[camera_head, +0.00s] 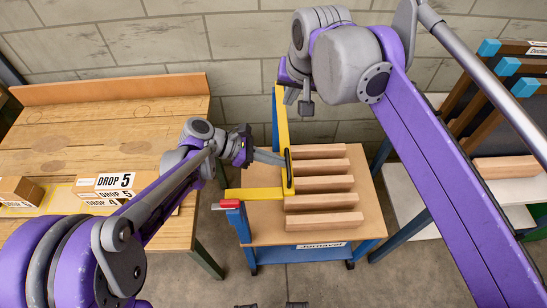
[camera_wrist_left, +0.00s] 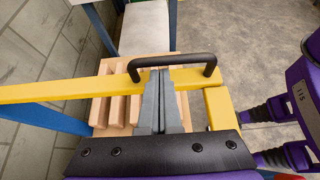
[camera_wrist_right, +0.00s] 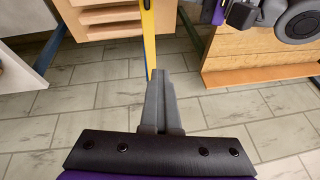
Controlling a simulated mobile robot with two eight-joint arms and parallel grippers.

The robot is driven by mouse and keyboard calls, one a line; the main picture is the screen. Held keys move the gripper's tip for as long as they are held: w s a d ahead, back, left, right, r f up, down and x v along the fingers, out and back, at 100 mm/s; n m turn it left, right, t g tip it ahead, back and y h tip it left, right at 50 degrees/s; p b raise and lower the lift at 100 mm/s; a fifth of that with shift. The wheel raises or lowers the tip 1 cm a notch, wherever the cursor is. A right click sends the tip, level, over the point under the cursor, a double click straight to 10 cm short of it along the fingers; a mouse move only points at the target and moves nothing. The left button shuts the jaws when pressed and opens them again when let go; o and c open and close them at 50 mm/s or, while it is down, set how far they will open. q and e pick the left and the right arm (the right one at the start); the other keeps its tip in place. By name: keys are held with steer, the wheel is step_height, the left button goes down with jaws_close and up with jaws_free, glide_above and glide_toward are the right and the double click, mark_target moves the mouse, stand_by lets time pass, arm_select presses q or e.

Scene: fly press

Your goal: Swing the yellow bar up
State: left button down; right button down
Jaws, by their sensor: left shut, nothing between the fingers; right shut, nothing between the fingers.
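The yellow bar (camera_head: 281,125) runs lengthwise beside a row of wooden blocks in the head view, and crosses the left wrist view (camera_wrist_left: 80,87). It carries a black handle (camera_wrist_left: 175,62). My left gripper (camera_head: 284,160) is shut and empty, its fingertips at the handle; the left wrist view shows the fingers (camera_wrist_left: 159,74) overlapping the bar and reaching the handle. Whether they touch it I cannot tell. My right gripper (camera_wrist_right: 160,73) is shut and empty; in its wrist view a yellow strip passes just beyond the fingertips. In the head view my right arm partly hides the bar's far end.
Wooden blocks (camera_head: 320,184) lie on a wheeled cart (camera_head: 300,238) with a red-ended clamp (camera_head: 230,204). A wooden bench (camera_head: 80,130) with small boxes (camera_head: 108,183) stands left. A shelf with dark frames (camera_head: 510,95) stands right. A block wall (camera_head: 160,45) is behind.

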arm_select(q)
steer(key=shift+r, duration=0.1)
step_height(320, 180, up, 2)
steer(key=shift+w, duration=0.15)
arm_select(e)
steer(key=c, duration=1.6)
jaws_free()
steer(key=c, duration=0.9)
jaws_free()
